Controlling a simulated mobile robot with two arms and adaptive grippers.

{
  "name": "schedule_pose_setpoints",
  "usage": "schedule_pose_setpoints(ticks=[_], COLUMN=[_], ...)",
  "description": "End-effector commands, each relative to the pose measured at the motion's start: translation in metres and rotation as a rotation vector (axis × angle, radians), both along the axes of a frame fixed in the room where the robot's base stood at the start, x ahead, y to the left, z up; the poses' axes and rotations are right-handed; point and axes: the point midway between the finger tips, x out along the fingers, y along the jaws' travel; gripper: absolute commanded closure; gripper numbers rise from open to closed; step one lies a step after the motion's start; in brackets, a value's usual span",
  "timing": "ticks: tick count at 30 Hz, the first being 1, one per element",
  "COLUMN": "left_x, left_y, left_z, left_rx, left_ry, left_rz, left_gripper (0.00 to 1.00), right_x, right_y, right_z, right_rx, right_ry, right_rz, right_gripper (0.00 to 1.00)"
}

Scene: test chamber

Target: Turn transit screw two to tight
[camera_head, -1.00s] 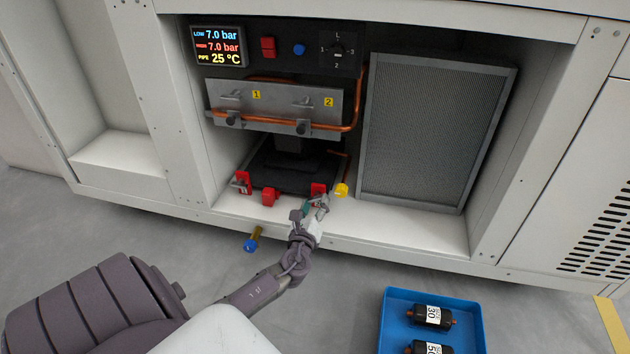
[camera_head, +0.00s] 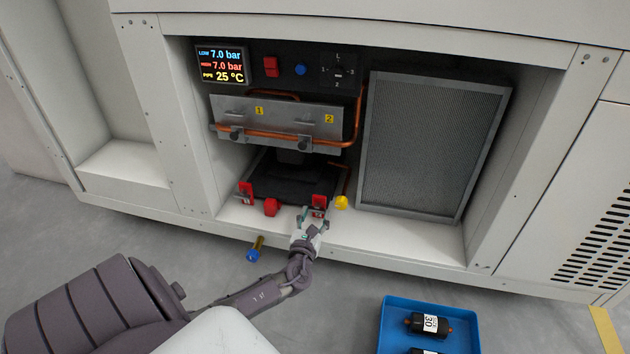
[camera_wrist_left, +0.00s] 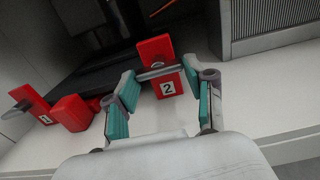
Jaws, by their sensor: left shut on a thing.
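Transit screw two is a red piece with a grey metal crossbar and a "2" label, at the front right of the black base (camera_head: 290,175) in the head view (camera_head: 319,200). It also shows in the left wrist view (camera_wrist_left: 168,86). My left gripper (camera_head: 312,214) is at it from the front. In the left wrist view its teal-padded fingers (camera_wrist_left: 160,74) are at the two ends of the crossbar, shut on it. The crossbar lies roughly crosswise, slightly tilted. Transit screw one (camera_wrist_left: 43,117), also red, stands to the left, its grey bar pointing another way.
A red block (camera_head: 271,207) sits between the two screws. A yellow cap (camera_head: 341,202) is close to the right of screw two. A copper pipe (camera_head: 345,150) and a metal plate (camera_head: 282,118) are above. A blue tray (camera_head: 390,310) stands on the floor.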

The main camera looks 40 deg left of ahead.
Motion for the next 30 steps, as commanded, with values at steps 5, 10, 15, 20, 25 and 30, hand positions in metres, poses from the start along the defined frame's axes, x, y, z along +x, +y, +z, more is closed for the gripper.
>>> schedule_pose_setpoints(ticks=[5, 10, 15, 20, 25, 30], left_x=[0.001, 0.001, 0.000, 0.000, 0.000, -0.012], left_y=[-0.001, 0.000, 0.000, 0.000, 0.000, -0.007], left_z=[0.000, 0.000, 0.000, 0.000, 0.000, -0.001], left_rx=[0.009, 0.008, 0.008, 0.007, 0.006, 0.005], left_ry=[0.005, 0.004, 0.004, 0.004, 0.003, 0.005], left_rz=[-0.003, -0.003, -0.003, -0.002, -0.001, -0.002], left_gripper=[0.81, 0.81, 0.26, 0.21, 0.21, 0.21], right_x=[0.000, 0.000, 0.000, 0.001, 0.002, 0.002], right_y=[0.000, 0.000, 0.000, 0.000, 0.000, 0.000], right_z=[0.000, 0.000, 0.000, 0.000, 0.000, 0.000], right_rx=[0.000, 0.000, 0.000, -0.001, 0.000, 0.000], right_ry=[-0.001, -0.001, 0.000, 0.002, 0.006, 0.004], right_rz=[0.000, 0.000, 0.000, 0.000, -0.002, -0.001], right_gripper=[0.60, 0.60, 0.60, 0.60, 0.60, 0.60])
